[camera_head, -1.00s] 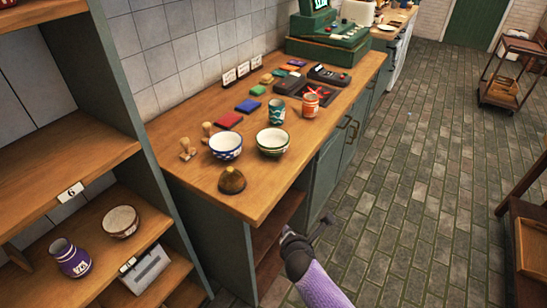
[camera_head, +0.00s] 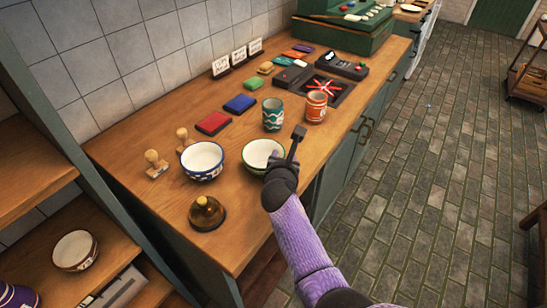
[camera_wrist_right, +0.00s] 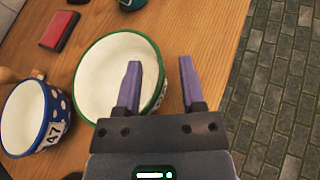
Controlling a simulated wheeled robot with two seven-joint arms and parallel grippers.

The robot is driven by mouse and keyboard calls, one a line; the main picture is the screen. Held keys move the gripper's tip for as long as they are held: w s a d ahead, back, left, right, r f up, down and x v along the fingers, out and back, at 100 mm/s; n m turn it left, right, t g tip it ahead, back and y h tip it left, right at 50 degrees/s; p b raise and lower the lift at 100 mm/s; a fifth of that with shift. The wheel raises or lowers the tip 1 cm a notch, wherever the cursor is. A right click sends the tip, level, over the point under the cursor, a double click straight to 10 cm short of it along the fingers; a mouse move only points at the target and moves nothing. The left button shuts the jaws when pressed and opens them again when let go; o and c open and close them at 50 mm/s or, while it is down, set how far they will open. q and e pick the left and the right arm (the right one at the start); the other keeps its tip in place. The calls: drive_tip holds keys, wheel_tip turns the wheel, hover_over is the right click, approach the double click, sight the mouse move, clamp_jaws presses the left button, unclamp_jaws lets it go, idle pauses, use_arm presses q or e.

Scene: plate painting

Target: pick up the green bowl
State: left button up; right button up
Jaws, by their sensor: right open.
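The green bowl (camera_head: 258,152), cream inside with a green rim, stands upright on the wooden counter. In the head view my right gripper (camera_head: 297,137) is at its right side and hides part of it. In the right wrist view the bowl (camera_wrist_right: 105,85) lies ahead of the open jaws (camera_wrist_right: 160,80). The left finger overlaps the bowl's inside in the picture, and the right finger is past its rim over the counter. Nothing is between the fingers except perhaps the rim; contact cannot be told. My left gripper is not in view.
A blue bowl (camera_head: 202,160) stands just left of the green one. A brown-gold dome (camera_head: 207,212) is in front. A teal cup (camera_head: 273,114) and an orange cup (camera_head: 316,105) stand behind. The counter's front edge is close on the right.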

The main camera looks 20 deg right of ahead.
drive_tip(key=shift+w+d+f, duration=0.25)
drive_tip(key=shift+w+f, duration=0.1)
drive_tip(key=shift+w, duration=0.1)
drive_tip(key=shift+w+r, duration=0.1)
drive_tip(key=shift+a+r, duration=0.1)
drive_tip(key=shift+r, duration=0.05)
drive_tip(key=shift+s+a, duration=0.1)
drive_tip(key=shift+s, duration=0.15)
drive_tip(key=shift+c, duration=0.6)
clamp_jaws()
